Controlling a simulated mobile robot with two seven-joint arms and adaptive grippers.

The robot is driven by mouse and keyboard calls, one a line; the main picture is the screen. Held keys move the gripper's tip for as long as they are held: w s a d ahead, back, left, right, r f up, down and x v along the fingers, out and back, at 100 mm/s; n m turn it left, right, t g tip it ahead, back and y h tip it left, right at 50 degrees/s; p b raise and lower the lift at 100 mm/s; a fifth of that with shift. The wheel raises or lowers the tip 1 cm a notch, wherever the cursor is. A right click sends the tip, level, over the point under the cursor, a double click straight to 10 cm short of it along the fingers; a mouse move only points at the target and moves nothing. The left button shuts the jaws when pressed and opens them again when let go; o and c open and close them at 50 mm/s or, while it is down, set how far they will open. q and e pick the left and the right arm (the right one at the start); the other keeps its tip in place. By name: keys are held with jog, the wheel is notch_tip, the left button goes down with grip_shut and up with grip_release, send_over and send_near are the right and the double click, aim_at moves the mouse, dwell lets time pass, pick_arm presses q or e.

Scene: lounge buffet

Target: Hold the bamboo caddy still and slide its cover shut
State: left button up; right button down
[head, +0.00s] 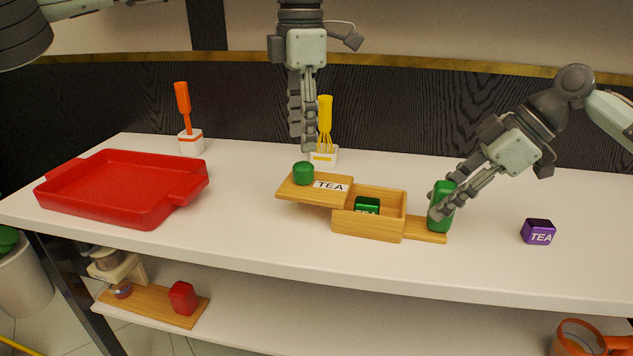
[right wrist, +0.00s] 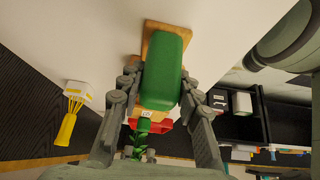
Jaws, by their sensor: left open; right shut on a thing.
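The bamboo caddy (head: 367,226) stands on the white counter, with a green tea packet (head: 367,205) inside its open part. Its cover (head: 337,196), labelled TEA, is slid out to the left and leaves the right part uncovered. A round green knob (head: 303,173) sits on the cover's left end. A green post (head: 445,212) stands on the caddy's right base extension. My right gripper (head: 439,212) is shut on this post; the right wrist view shows the post (right wrist: 166,70) between the fingers. My left gripper (head: 307,148) is open and empty, pointing down just above and behind the knob.
A red tray (head: 120,188) lies at the left. A yellow whisk in a white holder (head: 323,155) stands close behind the cover; an orange brush in a holder (head: 190,141) is further left. A purple tea packet (head: 538,231) lies right of the caddy. Counter in front is clear.

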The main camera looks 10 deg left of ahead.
aim_at(303, 164)
pick_arm(q)
jog(key=shift+f, duration=4)
jog(key=shift+c, duration=0.2)
